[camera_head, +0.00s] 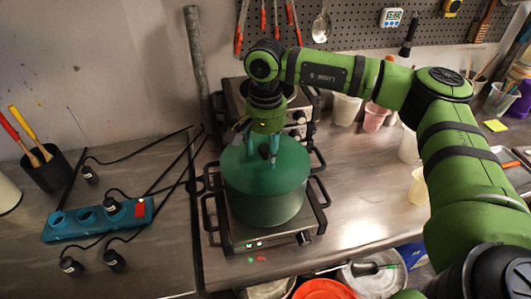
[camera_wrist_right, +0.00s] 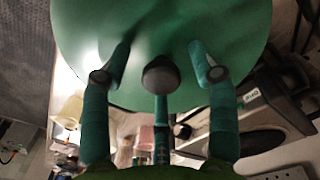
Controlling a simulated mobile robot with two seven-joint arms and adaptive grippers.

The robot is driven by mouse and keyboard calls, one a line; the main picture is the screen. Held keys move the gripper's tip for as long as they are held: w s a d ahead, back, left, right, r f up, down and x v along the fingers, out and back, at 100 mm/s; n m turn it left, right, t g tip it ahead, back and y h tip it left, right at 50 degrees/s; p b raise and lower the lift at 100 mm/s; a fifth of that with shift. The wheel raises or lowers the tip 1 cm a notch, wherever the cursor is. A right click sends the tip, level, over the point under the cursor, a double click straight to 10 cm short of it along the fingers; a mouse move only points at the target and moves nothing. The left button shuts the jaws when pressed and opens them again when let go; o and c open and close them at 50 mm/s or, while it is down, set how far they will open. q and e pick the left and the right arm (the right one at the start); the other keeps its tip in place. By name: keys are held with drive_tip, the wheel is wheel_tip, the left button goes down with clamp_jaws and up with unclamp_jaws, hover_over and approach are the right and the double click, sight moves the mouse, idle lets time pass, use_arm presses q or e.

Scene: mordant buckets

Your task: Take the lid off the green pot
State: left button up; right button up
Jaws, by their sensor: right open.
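The green pot (camera_head: 262,203) stands on a hot plate on the counter, with its green lid (camera_head: 290,165) on top. My right gripper (camera_head: 265,155) points down at the middle of the lid. In the right wrist view the lid (camera_wrist_right: 215,20) fills the top, and its dark round knob (camera_wrist_right: 161,76) sits between the spread fingers of my right gripper (camera_wrist_right: 160,65). The fingers are open and stand apart from the knob on both sides. My left gripper is not in view.
The hot plate (camera_head: 268,247) has a lit display at its front and side handles. A blue power strip (camera_head: 97,219) with black cables lies left. Pale cups (camera_head: 345,108) stand behind right. Buckets (camera_head: 372,277) stand below the counter's front edge.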

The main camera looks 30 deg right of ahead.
drive_tip(key=shift+f, duration=0.1)
clamp_jaws()
idle(0.3)
